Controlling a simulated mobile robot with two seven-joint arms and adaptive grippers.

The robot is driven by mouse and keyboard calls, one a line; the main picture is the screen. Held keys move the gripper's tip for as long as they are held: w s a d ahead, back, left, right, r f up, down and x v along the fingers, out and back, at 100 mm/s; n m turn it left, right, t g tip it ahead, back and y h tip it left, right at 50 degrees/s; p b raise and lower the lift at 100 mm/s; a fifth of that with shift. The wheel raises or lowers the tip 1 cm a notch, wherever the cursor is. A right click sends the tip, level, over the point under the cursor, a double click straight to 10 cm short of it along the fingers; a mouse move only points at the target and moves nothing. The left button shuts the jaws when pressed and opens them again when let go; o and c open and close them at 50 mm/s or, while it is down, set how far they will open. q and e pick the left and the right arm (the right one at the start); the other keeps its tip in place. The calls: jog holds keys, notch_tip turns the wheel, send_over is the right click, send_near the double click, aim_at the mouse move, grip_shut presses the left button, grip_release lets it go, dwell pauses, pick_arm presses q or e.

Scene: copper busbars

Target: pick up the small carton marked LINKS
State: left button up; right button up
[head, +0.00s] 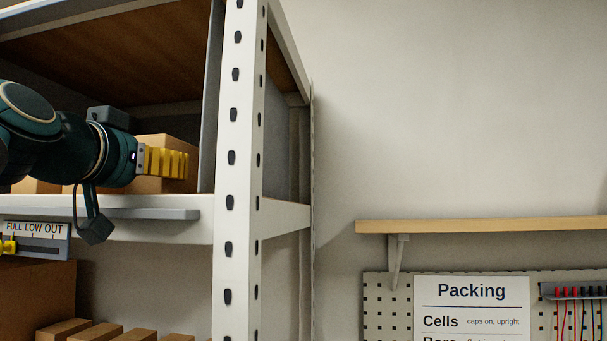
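My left gripper (186,164) reaches in from the left over the upper shelf. Its yellow ribbed finger side is toward me, and I cannot tell whether it is open or shut. A brown carton (162,139) stands on that shelf, partly hidden by the gripper's fingers. I cannot tell whether the fingers touch it. No LINKS marking is readable on it from here. Another piece of brown carton (36,186) shows at the far left, mostly behind my arm. My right gripper is not in view.
A white perforated rack post (238,170) stands just right of the gripper. The shelf edge (150,207) runs below it, with a FULL LOW OUT label (35,238) beneath. Several cartons (94,334) sit lower. A wooden wall shelf (480,225) and Packing sign (472,310) are at right.

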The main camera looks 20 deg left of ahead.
pick_arm(q)
jog(key=c, duration=0.4)
jog(key=shift+r, duration=0.15)
notch_tip(320, 180, up, 8)
jog(key=shift+a+f, duration=0.1)
jog(key=shift+f, duration=0.15)
jog(key=shift+w+d+r, duration=0.1)
jog(key=shift+d+r, duration=0.1)
jog(key=shift+r, duration=0.65)
jog(key=shift+a+r, duration=0.1)
jog(key=shift+r, duration=0.1)
